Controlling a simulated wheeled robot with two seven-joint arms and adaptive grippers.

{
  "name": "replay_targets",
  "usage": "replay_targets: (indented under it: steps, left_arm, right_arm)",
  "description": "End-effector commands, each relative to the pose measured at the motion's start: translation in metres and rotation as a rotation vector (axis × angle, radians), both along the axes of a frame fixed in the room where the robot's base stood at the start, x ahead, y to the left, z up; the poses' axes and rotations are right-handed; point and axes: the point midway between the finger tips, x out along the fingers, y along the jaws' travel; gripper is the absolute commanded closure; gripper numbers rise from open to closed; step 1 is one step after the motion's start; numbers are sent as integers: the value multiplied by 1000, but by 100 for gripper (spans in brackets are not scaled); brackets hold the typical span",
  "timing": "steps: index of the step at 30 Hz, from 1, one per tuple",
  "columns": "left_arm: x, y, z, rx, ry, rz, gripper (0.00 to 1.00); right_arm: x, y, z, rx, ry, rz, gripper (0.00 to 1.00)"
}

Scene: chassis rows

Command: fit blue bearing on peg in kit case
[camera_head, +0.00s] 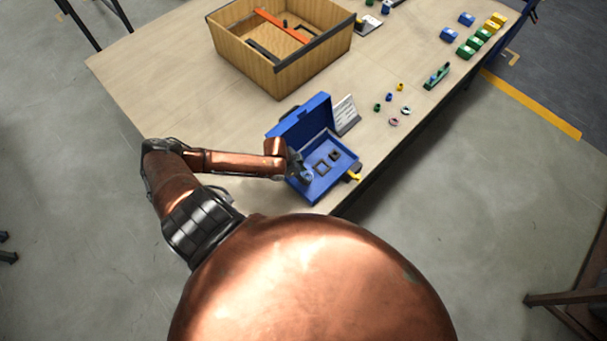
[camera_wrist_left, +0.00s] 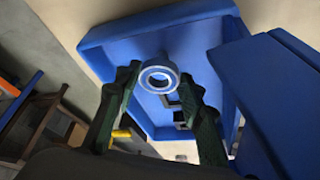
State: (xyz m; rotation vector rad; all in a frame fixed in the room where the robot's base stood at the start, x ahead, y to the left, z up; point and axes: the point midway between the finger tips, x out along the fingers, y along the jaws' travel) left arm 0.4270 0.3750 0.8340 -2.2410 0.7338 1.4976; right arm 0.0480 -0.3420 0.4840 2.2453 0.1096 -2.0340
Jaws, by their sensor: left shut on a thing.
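The kit case (camera_head: 318,188) is a blue open box near the table's front edge, with its lid (camera_head: 303,121) raised at the back. My left gripper (camera_head: 298,166) is over the left part of the case. In the left wrist view its dark fingers (camera_wrist_left: 158,82) are shut on the blue bearing (camera_wrist_left: 158,72), a ring with a pale rim around its hole. The case (camera_wrist_left: 110,40) lies behind the bearing in that view. The peg cannot be made out; I cannot tell whether the bearing touches it. My right gripper is not in view.
Dark square frames (camera_head: 321,168) sit inside the case. A white card (camera_head: 345,114) stands by the lid. A wooden bin (camera_head: 262,65) is further back. Several small rings (camera_head: 393,122) and a green holder (camera_head: 437,76) lie to the right. The table's left part is clear.

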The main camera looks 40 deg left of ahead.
Motion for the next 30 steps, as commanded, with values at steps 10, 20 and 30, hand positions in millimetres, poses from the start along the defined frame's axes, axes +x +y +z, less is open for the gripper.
replay_targets:
  steps: [10,20,30]
  left_arm:
    - [0,0,0,-1,-1,0,90]
    - [0,0,-7,-1,-1,0,90]
    - [0,0,-17,-1,-1,0,90]
  right_arm:
    - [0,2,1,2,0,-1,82]
    - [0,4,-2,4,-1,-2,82]
    - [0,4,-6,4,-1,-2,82]
